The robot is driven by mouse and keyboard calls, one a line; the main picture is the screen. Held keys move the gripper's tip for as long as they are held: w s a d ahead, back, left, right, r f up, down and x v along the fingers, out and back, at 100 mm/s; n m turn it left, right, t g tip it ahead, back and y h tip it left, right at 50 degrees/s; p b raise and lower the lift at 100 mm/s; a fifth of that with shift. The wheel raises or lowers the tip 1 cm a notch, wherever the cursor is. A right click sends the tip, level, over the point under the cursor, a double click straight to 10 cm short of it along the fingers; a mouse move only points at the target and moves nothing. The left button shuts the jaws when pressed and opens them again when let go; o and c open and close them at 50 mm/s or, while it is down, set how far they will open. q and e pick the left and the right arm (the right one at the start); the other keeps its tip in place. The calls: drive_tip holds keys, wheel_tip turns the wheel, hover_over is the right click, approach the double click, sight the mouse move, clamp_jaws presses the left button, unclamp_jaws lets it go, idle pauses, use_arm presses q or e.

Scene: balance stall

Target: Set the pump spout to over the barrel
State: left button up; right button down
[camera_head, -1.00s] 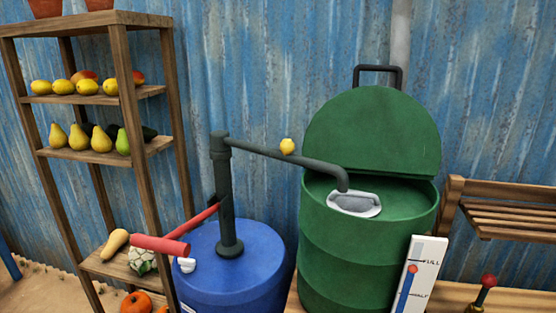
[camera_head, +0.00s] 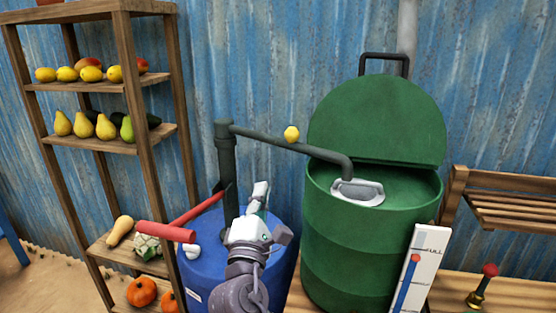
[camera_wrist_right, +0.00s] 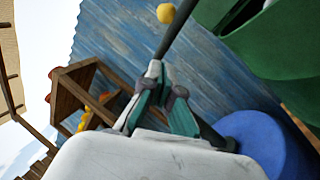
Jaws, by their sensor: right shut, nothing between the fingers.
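The pump (camera_head: 226,160) stands on the blue drum (camera_head: 196,269), with a red-gripped handle (camera_head: 165,232) at its left. Its dark spout (camera_head: 290,146) reaches right, a yellow knob (camera_head: 291,134) on it, and its bent end hangs over the grey basin (camera_head: 357,191) in the open top of the green barrel (camera_head: 372,237). My right gripper (camera_head: 262,188) is shut and empty, pointing up in front of the pump post, below the spout. In the right wrist view the closed fingers (camera_wrist_right: 155,70) point toward the spout and yellow knob (camera_wrist_right: 166,13). My left gripper is not in view.
A wooden shelf (camera_head: 101,146) with fruit stands at the left. The barrel's green lid (camera_head: 377,122) is raised. A gauge board (camera_head: 424,265), a red-knobbed lever (camera_head: 490,270) and a slatted wooden bench (camera_head: 510,211) are at the right.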

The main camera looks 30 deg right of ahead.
drive_tip(key=p, duration=0.4)
approach(273, 141)
drive_tip(key=d+r, duration=0.1)
drive_tip(key=r, duration=0.1)
drive_tip(key=d, duration=0.1)
drive_tip(key=w+d+r+p, duration=0.1)
drive_tip(key=d+p, duration=0.1)
drive_tip(key=d, duration=0.1)
drive_tip(key=shift+w+r, duration=0.2)
drive_tip(key=shift+w, duration=0.1)
drive_tip(key=w+d+n+t+y, duration=0.1)
drive_tip(key=w+d, duration=0.1)
drive_tip(key=d, duration=0.4)
drive_tip(key=shift+w+d+y+p, duration=0.2)
drive_tip(key=shift+d+y+p, duration=0.15)
drive_tip(key=shift+y+p, duration=0.1)
